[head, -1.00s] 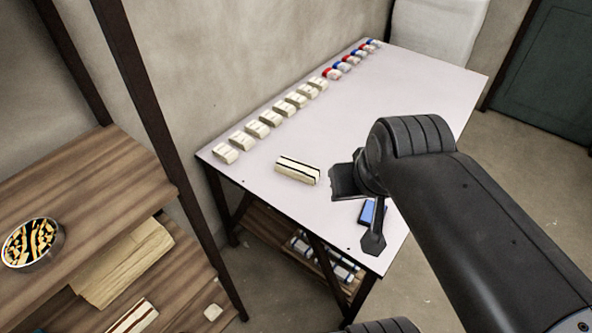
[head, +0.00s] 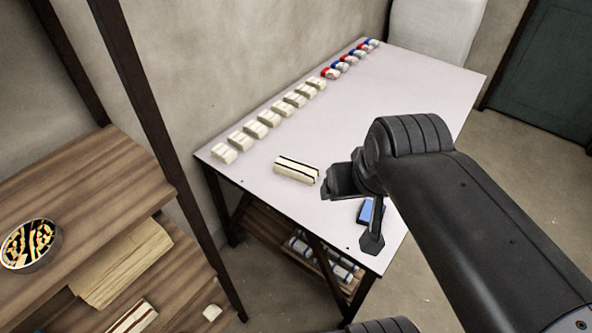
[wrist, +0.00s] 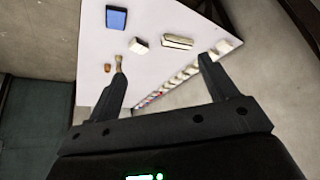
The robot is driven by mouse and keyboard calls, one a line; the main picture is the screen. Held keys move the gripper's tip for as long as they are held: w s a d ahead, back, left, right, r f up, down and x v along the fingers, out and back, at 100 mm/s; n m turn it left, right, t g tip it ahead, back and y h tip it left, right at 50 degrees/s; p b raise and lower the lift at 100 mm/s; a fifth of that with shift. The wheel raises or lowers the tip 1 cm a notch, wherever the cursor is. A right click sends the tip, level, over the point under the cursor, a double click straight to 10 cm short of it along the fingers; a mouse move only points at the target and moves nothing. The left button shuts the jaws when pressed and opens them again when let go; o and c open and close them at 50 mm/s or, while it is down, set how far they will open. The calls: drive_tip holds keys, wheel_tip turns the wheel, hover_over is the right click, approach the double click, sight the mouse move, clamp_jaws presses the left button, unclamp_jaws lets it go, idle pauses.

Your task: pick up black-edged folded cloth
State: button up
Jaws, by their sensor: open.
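The black-edged folded cloth (head: 296,170) is a cream, oblong bundle with a dark stripe along it. It lies on the white table, left of my gripper in the head view. In the wrist view the cloth (wrist: 177,41) lies beyond the fingertips, near the far table edge. My gripper (head: 353,214) is open, its two dark fingers apart and nothing between them. In the wrist view my gripper (wrist: 162,66) shows spread fingers that do not touch the cloth.
A blue item (head: 368,212) is partly hidden behind my gripper. A row of cream bundles (head: 270,118) runs along the table's wall side, then red, blue and white ones (head: 345,62). A wooden shelf (head: 90,185) stands left.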

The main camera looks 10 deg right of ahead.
drive_tip(key=shift+w, duration=0.1)
drive_tip(key=m+g+y, duration=0.3)
drive_tip(key=m+y, duration=0.1)
drive_tip(key=m, duration=2.1)
hover_over(296, 166)
drive_tip(key=s+d, duration=0.2)
drive_tip(key=d, duration=0.2)
drive_tip(key=f, duration=2.7)
drive_tip(key=shift+a, duration=0.25)
drive_tip(key=x, duration=1)
drive_tip(key=shift+f, duration=0.1)
drive_tip(key=shift+c, duration=0.6)
